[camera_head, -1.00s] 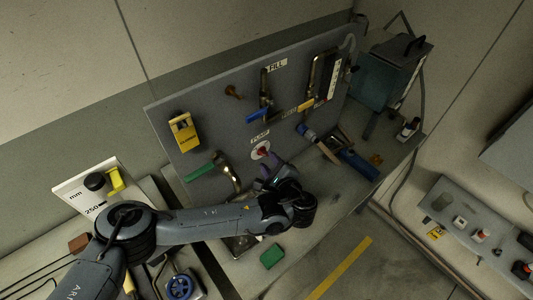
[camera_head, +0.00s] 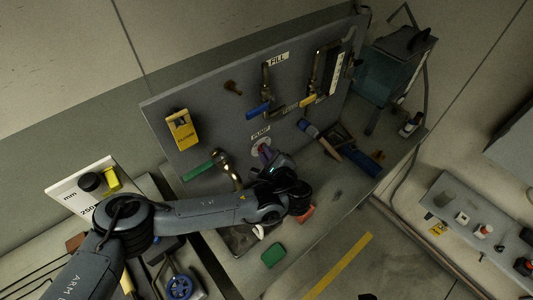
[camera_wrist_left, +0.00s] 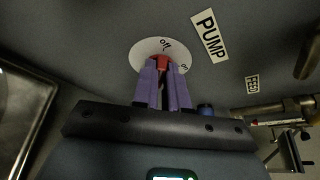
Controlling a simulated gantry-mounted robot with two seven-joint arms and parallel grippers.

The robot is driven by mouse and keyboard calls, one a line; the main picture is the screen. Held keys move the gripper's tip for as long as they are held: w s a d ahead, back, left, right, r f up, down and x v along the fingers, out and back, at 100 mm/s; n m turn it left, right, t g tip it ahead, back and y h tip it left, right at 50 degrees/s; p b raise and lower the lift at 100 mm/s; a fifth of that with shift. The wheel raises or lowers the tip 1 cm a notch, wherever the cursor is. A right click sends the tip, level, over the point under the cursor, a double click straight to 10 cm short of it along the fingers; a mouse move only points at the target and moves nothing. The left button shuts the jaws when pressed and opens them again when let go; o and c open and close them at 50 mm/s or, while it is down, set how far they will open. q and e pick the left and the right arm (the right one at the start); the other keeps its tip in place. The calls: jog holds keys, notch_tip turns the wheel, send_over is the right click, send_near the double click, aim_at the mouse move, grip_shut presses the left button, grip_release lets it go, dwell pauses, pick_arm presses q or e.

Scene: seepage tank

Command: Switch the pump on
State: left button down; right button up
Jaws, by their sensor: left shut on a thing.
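The pump switch is a red knob (camera_wrist_left: 159,63) on a white round plate (camera_wrist_left: 147,50) marked "off" and "on", beside a PUMP label (camera_wrist_left: 209,36). In the head view, the plate (camera_head: 257,144) sits low on the grey upright panel under its PUMP label (camera_head: 261,133). My left gripper (camera_head: 264,152) reaches the plate from the front. In the wrist view, its purple fingers (camera_wrist_left: 162,70) are shut on the red knob, which shows between their tips. The fingers hide part of the knob, so its exact setting is unclear. My right gripper is not in view.
A green-handled valve (camera_head: 199,171) is left of the switch. Blue (camera_head: 258,110) and yellow (camera_head: 308,101) levers are above and right. A green block (camera_head: 273,255) lies on the bench in front.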

pick_arm(q)
jog(key=shift+w+d+f+m+g+y+b, duration=0.1)
jog(key=shift+w+d+m+g+y+b, duration=0.15)
jog(key=shift+m+g+y+b, duration=1.35)
jog(key=shift+w+d+m+g+y+b, duration=0.35)
jog(key=shift+m+b, duration=0.35)
jog(key=shift+m, duration=1.85)
jog(key=shift+w+d+f+m+g+y+b, duration=0.1)
jog(key=shift+w+d+m+g+y+b, duration=0.1)
jog(key=shift+m+g+y+b, duration=1.35)
jog(key=shift+r+m+t+h+p, duration=0.1)
jog(key=shift+m+t+h+p, duration=0.3)
jog(key=shift+m+t, duration=0.15)
jog(key=c, duration=1.2)
grip_release()
jog(key=shift+o, duration=0.2)
